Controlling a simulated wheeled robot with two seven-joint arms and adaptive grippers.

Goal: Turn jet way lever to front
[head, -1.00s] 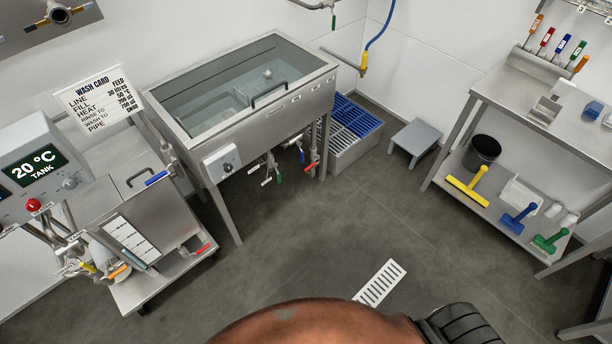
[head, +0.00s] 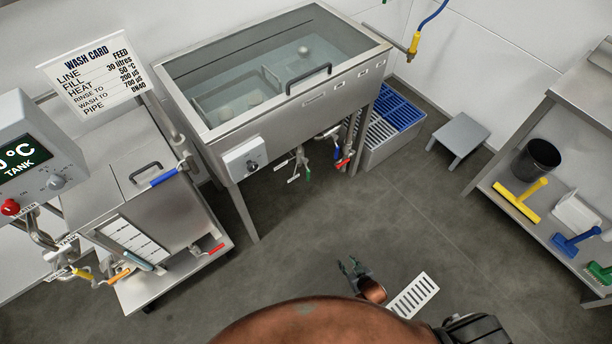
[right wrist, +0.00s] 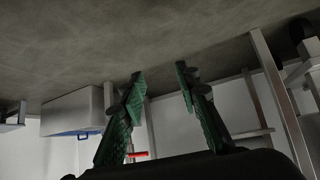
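I cannot tell which lever is the jet way lever. In the head view, blue (head: 170,176), red (head: 208,251), yellow (head: 84,274) and orange (head: 120,275) levers sit on and around the trolley at left. Green (head: 308,174), blue (head: 335,149) and red (head: 343,163) levers hang below the tank. My right gripper (head: 350,267) is over the floor, apart from all levers. In the right wrist view its green fingers (right wrist: 159,74) are spread, with nothing between them. A red handle (right wrist: 138,154) shows beyond them. My left gripper is not in view.
The glass-topped steel tank (head: 245,148) stands at the back. A blue-topped crate (head: 377,140) and grey stool (head: 460,135) are to its right. A shelf table with a black bucket (head: 536,159) stands at right. The middle floor around the drain grate (head: 413,295) is clear.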

